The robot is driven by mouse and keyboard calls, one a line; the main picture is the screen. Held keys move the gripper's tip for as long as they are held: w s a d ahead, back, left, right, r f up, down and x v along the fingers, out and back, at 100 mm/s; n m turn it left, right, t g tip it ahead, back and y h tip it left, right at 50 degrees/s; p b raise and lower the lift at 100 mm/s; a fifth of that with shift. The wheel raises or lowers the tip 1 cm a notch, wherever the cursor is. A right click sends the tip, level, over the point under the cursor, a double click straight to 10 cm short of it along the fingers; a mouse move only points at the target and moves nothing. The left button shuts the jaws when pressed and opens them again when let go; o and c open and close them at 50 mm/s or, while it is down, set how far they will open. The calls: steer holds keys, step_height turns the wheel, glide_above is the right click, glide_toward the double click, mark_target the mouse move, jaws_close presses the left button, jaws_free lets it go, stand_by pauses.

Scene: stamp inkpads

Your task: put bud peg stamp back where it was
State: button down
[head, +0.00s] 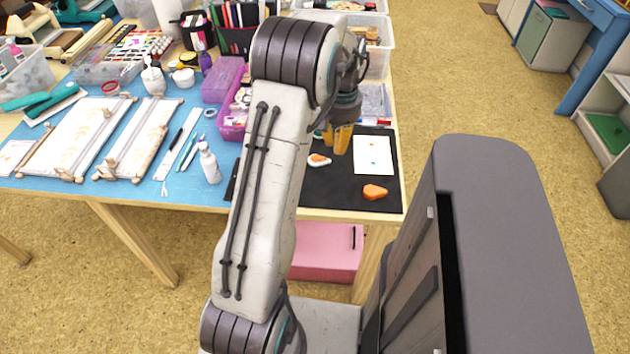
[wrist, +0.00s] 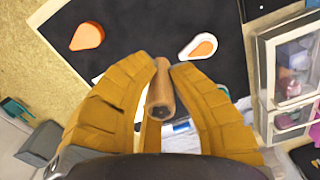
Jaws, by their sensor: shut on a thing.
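My gripper (head: 338,142) hangs over the black mat (head: 325,190) near the right end of the table. In the wrist view my gripper (wrist: 162,70) is shut on a brown wooden peg stamp (wrist: 160,92), held between the two yellow fingers. The peg's far end is hidden, and I cannot make the peg out in the head view. A white drop-shaped inkpad with an orange pad (head: 319,160) lies just left of my gripper. An orange drop-shaped piece (head: 375,192) lies nearer the front edge. A white paper (head: 373,155) with small marks lies to the right.
The mat's front part is mostly bare. A pink box (head: 325,252) sits below the table.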

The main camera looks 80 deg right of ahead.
glide_above(316, 189)
step_height(316, 189, down, 4)
steer(key=shift+f+b, duration=0.15)
steer(key=shift+b, duration=0.2)
steer(key=shift+f, duration=2)
steer(key=shift+f, duration=0.1)
steer(key=shift+f+b, duration=0.15)
steer(key=shift+b, duration=0.2)
steer(key=c, duration=1.3)
jaws_free()
steer(key=shift+r, duration=0.2)
step_height(316, 189, up, 12)
steer(key=shift+a+r+p, duration=0.1)
steer(key=shift+p, duration=0.8)
